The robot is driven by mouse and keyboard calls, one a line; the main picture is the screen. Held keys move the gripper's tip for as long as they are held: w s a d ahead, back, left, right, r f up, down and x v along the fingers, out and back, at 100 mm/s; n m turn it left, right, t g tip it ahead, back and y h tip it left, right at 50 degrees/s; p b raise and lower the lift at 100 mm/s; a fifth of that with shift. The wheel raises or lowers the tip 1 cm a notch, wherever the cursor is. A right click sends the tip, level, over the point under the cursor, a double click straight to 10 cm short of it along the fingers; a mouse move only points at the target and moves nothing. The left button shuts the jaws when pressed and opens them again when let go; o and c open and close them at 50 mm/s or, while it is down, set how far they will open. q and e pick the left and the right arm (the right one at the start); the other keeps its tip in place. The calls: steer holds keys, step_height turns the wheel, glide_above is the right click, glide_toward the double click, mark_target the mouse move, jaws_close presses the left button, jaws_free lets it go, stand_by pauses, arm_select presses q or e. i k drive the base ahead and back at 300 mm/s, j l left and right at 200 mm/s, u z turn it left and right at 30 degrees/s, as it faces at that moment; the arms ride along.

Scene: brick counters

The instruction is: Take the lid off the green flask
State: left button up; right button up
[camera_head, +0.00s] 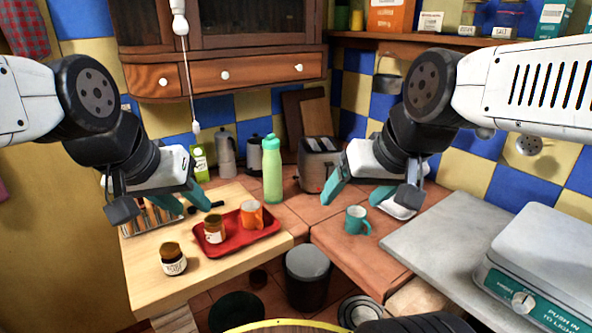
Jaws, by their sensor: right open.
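The green flask (272,178) stands upright at the back of the counter, near the corner. Its darker teal lid (271,143) sits on top. My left gripper (183,199) is to the left of the flask, over the wooden board, with its teal fingertips apart and nothing seen between them. My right gripper (358,193) is to the right of the flask, above the counter near the teal mug, with its fingertips apart and empty. Neither gripper appears to touch the flask.
A red tray (262,236) with a jar and an orange mug lies on the wooden board (222,267). Another jar (173,259) stands nearby. A toaster (317,163) is right of the flask. A teal mug (356,220) stands below my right gripper. A pull cord (187,80) hangs left.

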mark_target(271, 142)
steer(key=i+j+z, duration=0.2)
steer(key=z, duration=0.15)
steer(key=i+j+z, duration=0.15)
steer(key=z, duration=0.25)
steer(key=j, duration=0.1)
